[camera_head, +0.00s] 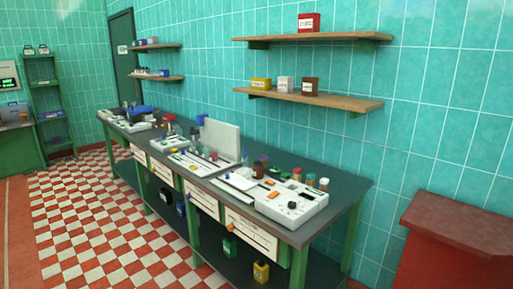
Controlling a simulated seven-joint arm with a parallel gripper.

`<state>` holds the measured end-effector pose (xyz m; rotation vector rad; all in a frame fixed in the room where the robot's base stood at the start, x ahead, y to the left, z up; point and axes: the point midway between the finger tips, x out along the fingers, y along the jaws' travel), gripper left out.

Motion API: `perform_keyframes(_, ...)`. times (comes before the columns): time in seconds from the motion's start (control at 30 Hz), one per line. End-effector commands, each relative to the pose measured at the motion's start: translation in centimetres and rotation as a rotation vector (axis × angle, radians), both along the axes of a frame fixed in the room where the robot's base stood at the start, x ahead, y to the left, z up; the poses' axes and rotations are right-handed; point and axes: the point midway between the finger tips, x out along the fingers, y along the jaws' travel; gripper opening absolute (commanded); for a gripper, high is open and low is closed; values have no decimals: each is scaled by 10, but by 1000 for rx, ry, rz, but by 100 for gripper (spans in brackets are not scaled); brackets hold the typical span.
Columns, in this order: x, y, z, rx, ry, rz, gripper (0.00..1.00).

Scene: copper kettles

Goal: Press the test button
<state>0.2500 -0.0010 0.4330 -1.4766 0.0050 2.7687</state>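A white device (305,211) sits at the near right end of the long workbench. Its top carries a black knob (292,205), small dark parts and an orange piece (274,195). The parts are too small to tell which, if any, is the test button. My gripper is not in view.
The dark workbench (345,190) runs along the tiled wall, with more white panels, bottles and a pale upright board (221,141). Wooden shelves (320,99) hang above. A red cabinet (455,245) stands at right. The checkered floor (85,215) at left is clear.

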Motion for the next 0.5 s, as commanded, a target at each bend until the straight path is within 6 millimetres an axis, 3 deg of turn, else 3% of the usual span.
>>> perform_keyframes(0.33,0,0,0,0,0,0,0)
perform_keyframes(0.5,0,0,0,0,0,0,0)
